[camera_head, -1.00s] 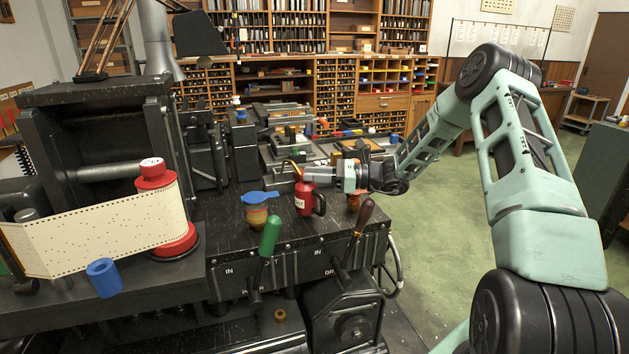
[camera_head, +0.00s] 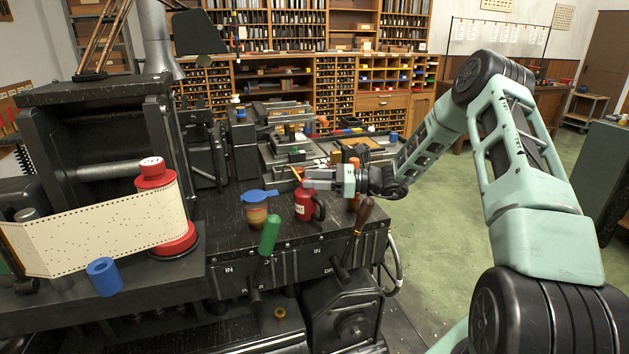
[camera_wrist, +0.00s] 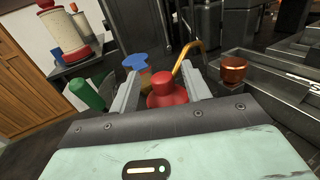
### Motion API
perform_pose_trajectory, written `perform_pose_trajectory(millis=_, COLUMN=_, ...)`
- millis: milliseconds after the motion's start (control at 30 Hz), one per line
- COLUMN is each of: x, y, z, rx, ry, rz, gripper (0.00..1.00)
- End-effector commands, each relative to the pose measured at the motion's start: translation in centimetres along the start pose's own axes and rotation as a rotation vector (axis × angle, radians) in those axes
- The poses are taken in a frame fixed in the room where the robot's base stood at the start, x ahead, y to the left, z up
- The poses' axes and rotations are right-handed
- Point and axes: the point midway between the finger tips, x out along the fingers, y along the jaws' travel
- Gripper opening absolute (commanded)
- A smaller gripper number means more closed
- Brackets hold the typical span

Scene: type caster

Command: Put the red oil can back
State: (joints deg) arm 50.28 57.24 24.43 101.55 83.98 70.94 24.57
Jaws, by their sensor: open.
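The red oil can (camera_head: 304,207) stands upright on the dark machine top, with its handle on the right. In the wrist view the can's red top (camera_wrist: 167,92) and brass-coloured spout (camera_wrist: 184,62) show. My gripper (camera_head: 312,180) is at the upper part of the can, reaching in from the right. In the wrist view my gripper (camera_wrist: 164,88) is open, with one finger on each side of the can's top. Contact between fingers and can cannot be told. The can's lower body is hidden in the wrist view.
A blue-lidded jar (camera_head: 257,212) stands close left of the can. An orange-brown container (camera_wrist: 233,68) stands on its other side. A green lever handle (camera_head: 269,235) and a dark brown one (camera_head: 364,214) rise at the front edge. A red spool with punched paper (camera_head: 110,235) is at left.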

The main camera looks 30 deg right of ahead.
Motion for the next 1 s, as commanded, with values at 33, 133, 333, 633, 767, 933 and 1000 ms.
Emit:
perform_pose_trajectory(millis=33, x=-0.8, y=-0.1, z=-0.2, rx=0.0, ry=0.002, rz=-0.005, gripper=0.48)
perform_pose_trajectory(millis=133, x=-2.6, y=-0.1, z=-0.3, rx=0.001, ry=0.002, rz=-0.007, gripper=0.48)
perform_pose_trajectory(millis=333, x=-6.9, y=-0.1, z=-0.3, rx=-0.001, ry=0.002, rz=-0.007, gripper=0.48)
perform_pose_trajectory(millis=633, x=-11.2, y=-0.1, z=-0.2, rx=0.001, ry=0.001, rz=-0.003, gripper=0.48)
perform_pose_trajectory(millis=767, x=-11.8, y=0.0, z=-0.1, rx=0.002, ry=0.001, rz=-0.002, gripper=0.48)
perform_pose_trajectory(millis=933, x=-11.9, y=0.0, z=-0.1, rx=0.002, ry=0.001, rz=-0.001, gripper=0.48)
perform_pose_trajectory(millis=1000, x=-11.9, y=0.0, z=-0.1, rx=0.001, ry=0.001, rz=-0.001, gripper=0.48)
